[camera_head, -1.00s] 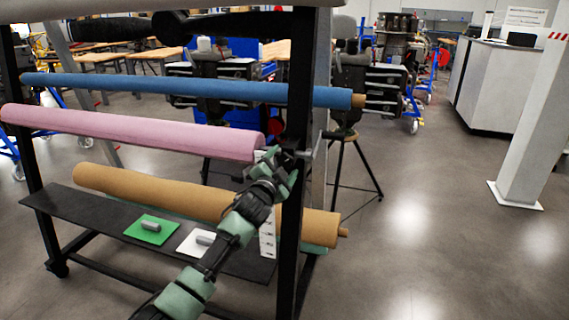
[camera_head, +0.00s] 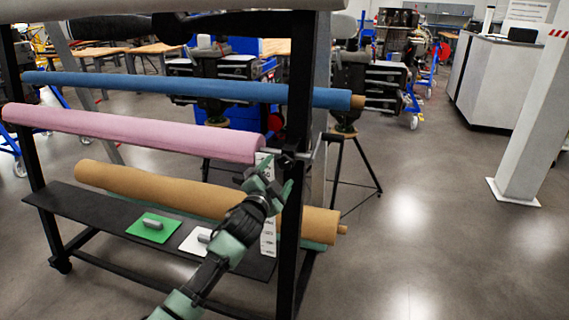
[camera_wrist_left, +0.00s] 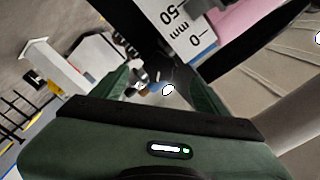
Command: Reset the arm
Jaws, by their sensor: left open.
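My left gripper (camera_head: 275,172), green and black, is open beside the rack's black right post, just below the right end of the pink roll (camera_head: 150,133). In the left wrist view its two green fingers (camera_wrist_left: 157,90) are spread, with small metal parts visible between or beyond them. I cannot tell whether they touch anything. A white millimetre scale (camera_wrist_left: 183,25) lies above the fingers there, with a pink surface (camera_wrist_left: 245,22) beside it. My right gripper is not in view.
The rack also holds a blue roll (camera_head: 190,88) and a brown roll (camera_head: 130,184). Its lower black shelf (camera_head: 75,207) carries a green card (camera_head: 140,232) and a white card (camera_head: 188,243). A white pillar (camera_head: 530,120) stands right. The floor (camera_head: 430,250) between is clear.

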